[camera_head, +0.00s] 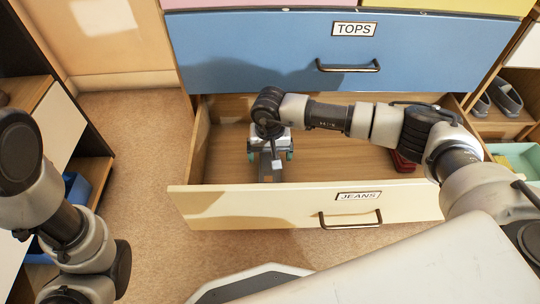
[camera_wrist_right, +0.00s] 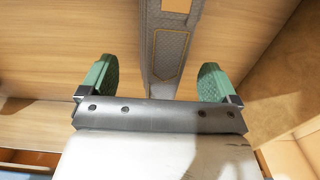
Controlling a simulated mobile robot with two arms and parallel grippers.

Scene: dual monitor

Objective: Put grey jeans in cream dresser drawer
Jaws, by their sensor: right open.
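The cream dresser drawer (camera_head: 290,205), labelled JEANS, is pulled open. The grey jeans (camera_head: 266,168) lie folded into a narrow strip inside its left part. In the right wrist view the jeans (camera_wrist_right: 168,45) show orange stitching and run away over the wooden drawer floor. My right gripper (camera_head: 270,155) is over the left part of the drawer, at the jeans. In the wrist view its green fingertips (camera_wrist_right: 158,82) are wide apart, one on each side of the jeans, with gaps to both. My left arm is at the left; its gripper is not visible.
A dark red item (camera_head: 402,162) lies in the drawer's right part, partly behind my right arm. The closed blue TOPS drawer (camera_head: 250,55) is above. Shelves with grey shoes (camera_head: 506,95) and a green bin (camera_head: 520,158) stand at right. Carpet (camera_head: 135,140) is clear at left.

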